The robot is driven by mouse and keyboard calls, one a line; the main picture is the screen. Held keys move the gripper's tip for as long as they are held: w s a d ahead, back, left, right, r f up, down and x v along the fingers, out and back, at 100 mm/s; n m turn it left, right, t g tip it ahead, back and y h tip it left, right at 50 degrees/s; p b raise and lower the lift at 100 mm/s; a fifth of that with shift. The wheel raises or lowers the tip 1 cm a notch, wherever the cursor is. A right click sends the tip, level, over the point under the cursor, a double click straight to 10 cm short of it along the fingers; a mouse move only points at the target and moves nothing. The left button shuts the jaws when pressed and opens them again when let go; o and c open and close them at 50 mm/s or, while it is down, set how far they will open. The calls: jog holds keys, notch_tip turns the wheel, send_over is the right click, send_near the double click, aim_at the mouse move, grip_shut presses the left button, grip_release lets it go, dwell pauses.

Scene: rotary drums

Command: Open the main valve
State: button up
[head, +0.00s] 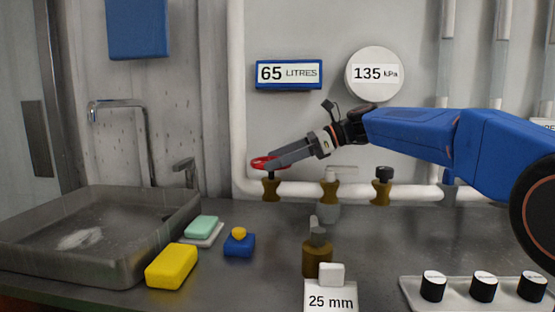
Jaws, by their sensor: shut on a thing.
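A red valve handle (258,164) sits on top of a brass valve (270,188) on the white pipe (300,189), near the pipe's left bend. My gripper (277,161) reaches in from the right on my blue arm and is shut on the red handle. The fingers cover part of the handle, so its exact angle is hard to tell. No label naming the main valve is readable.
A second brass valve with a pale lever (341,169) and a third with a black knob (383,173) stand to the right. The gauges read 65 litres (288,74) and 135 kPa (375,74). A sink (150,235), sponge (172,265) and brass fitting (317,260) occupy the counter.

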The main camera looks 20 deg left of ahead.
jog(key=shift+w+n+g+h, duration=0.2)
jog(key=shift+n+g+h, duration=0.3)
jog(key=shift+n+g, duration=0.55)
jog(key=o, duration=0.8)
jog(key=shift+o, duration=0.2)
